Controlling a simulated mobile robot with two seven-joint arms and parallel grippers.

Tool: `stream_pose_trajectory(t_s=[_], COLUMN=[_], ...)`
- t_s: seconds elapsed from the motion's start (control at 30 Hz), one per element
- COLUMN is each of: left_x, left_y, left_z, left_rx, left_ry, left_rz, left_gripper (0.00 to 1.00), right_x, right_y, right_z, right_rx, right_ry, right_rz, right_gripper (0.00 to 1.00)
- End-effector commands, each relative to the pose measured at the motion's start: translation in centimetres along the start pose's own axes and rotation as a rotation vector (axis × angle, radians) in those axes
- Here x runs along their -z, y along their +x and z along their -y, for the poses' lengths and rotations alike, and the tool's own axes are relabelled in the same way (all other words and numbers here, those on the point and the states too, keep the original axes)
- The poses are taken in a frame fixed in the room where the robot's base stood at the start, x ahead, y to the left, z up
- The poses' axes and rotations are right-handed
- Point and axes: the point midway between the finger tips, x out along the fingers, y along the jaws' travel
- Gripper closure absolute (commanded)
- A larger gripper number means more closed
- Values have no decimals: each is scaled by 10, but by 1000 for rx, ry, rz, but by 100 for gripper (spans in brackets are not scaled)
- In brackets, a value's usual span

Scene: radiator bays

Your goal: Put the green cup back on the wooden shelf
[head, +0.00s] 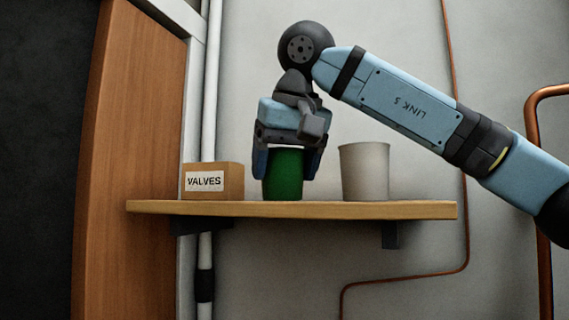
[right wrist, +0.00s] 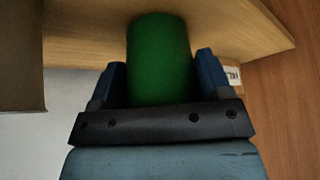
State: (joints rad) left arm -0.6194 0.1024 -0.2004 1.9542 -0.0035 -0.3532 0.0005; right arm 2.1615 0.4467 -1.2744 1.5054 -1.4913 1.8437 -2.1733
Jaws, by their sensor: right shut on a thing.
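The green cup (head: 284,176) is upright on the wooden shelf (head: 340,209), between a box and a pale cup. Its base appears to touch the shelf top. My right gripper (head: 287,172) comes down on it from above and is shut on it, one finger on each side. The gripper hides the cup's rim. In the right wrist view the green cup (right wrist: 160,60) stands between the two blue fingers (right wrist: 160,85), with the shelf's wood (right wrist: 88,40) around it. My left gripper is not in view.
A cardboard box labelled VALVES (head: 212,181) stands left of the green cup. A pale grey cup (head: 365,171) stands close on its right. The shelf's right end is bare. Copper pipes (head: 463,220) run along the wall, and a wooden panel (head: 140,120) rises at left.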

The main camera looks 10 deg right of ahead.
Motion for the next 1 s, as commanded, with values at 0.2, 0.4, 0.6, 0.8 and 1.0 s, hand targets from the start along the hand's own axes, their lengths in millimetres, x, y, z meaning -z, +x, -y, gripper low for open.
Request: stream_pose_trajectory(t_s=[0.2, 0.4, 0.6, 0.8, 1.0], left_x=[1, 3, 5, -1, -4], left_y=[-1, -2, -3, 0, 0], left_z=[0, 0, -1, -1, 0], left_rx=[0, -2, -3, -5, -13], left_ry=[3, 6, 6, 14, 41], left_rz=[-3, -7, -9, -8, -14], left_gripper=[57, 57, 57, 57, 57], right_x=[-2, -2, -1, 0, 0], right_y=[4, 3, 2, -19, -63], right_z=[0, 0, 0, 0, 1], right_rx=[0, 0, 0, 0, 1], right_ry=[0, 0, 0, 0, 0], right_rz=[0, 0, -1, -4, -4], right_gripper=[57, 3, 3, 3, 3])
